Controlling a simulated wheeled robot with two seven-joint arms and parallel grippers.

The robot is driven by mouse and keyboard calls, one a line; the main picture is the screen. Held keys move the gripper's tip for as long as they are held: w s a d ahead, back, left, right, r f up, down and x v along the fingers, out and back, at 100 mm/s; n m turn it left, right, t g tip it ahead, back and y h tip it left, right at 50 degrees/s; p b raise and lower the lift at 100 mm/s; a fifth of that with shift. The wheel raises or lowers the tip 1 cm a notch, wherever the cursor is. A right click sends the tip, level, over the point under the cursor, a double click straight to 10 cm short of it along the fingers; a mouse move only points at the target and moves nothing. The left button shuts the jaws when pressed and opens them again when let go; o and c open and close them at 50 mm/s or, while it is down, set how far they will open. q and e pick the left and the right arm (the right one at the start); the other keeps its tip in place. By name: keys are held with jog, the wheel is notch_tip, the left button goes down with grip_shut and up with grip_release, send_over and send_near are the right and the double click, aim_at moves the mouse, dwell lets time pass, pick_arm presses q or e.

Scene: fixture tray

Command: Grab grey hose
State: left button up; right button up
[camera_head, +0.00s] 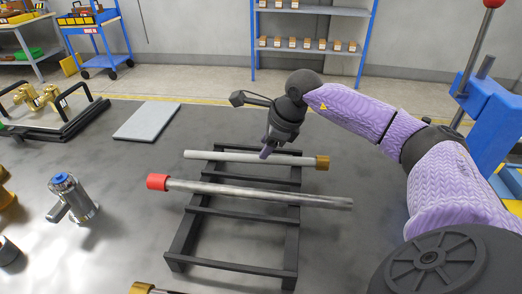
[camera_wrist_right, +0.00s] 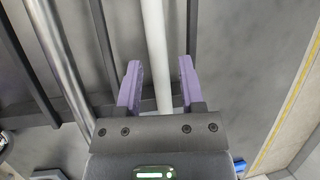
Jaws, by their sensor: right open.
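The light grey hose (camera_head: 222,156) with a brass end fitting (camera_head: 322,163) lies across the far part of a black rack (camera_head: 180,236). My right gripper (camera_head: 267,152) is over the middle of this hose, pointing down. In the right wrist view the hose (camera_wrist_right: 154,45) runs between the two open purple fingers (camera_wrist_right: 158,85), with a gap on each side. Whether the fingertips reach down beside the hose is hard to tell. My left gripper is not in view.
A metallic tube (camera_head: 250,192) with a red end lies on the rack, nearer me and roughly parallel; it also shows in the right wrist view (camera_wrist_right: 60,65). A valve-like metal part (camera_head: 72,200) stands left. A grey plate (camera_head: 146,121) lies behind; the table between is clear.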

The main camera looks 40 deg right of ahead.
aim_at(253, 159)
jog(key=b+x, duration=0.1)
jog(key=x, duration=0.4)
jog(key=shift+s+a, duration=0.1)
jog(key=shift+s, duration=0.05)
grip_shut()
